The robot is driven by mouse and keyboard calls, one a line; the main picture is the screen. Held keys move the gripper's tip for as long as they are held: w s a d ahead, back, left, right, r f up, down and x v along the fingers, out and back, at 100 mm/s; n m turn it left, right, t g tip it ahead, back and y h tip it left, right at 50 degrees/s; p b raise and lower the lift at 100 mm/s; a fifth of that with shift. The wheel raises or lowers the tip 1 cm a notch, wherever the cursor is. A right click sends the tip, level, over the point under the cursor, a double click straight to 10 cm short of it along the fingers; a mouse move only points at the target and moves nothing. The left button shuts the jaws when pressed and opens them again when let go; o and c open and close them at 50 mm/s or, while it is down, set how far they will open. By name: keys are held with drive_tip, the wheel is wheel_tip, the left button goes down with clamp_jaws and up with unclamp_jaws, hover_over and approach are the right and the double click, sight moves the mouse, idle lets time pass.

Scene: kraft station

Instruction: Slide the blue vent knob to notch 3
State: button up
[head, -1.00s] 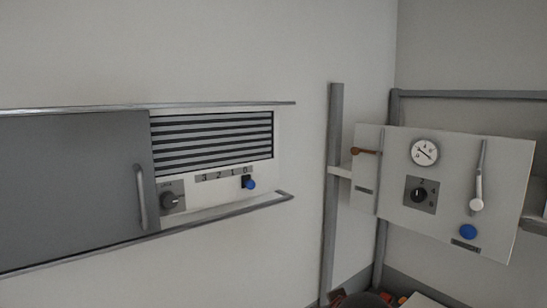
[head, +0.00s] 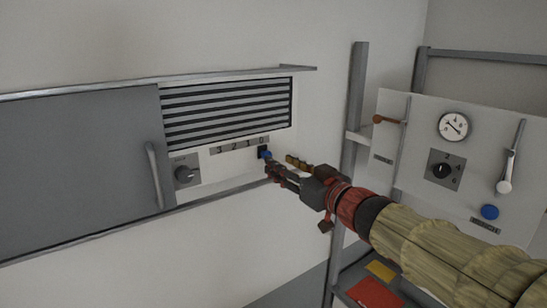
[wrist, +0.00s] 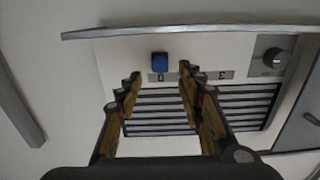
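The blue vent knob (head: 266,156) sits at the right end of the number strip (head: 240,145), which reads 3, 2, 1, 0 from left to right. The knob is by the 0, below the striped vent grille (head: 225,112). My gripper (head: 281,167) is in front of the panel, just right of the knob and close to it. In the wrist view the blue knob (wrist: 159,61) lies just beyond the gap between the two spread fingers of my gripper (wrist: 159,77). My gripper is open and empty. Whether a finger touches the knob cannot be told.
A dark rotary knob (head: 185,174) is left of the strip, and a grey sliding door (head: 80,170) with a handle further left. Rails run above and below the panel. A grey post (head: 355,110) and a panel with a gauge (head: 453,126) stand at the right.

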sight(265, 153)
drive_tip(key=shift+x, duration=2.5)
drive_tip(key=shift+s, duration=0.1)
drive_tip(key=shift+c, duration=1.4)
clamp_jaws()
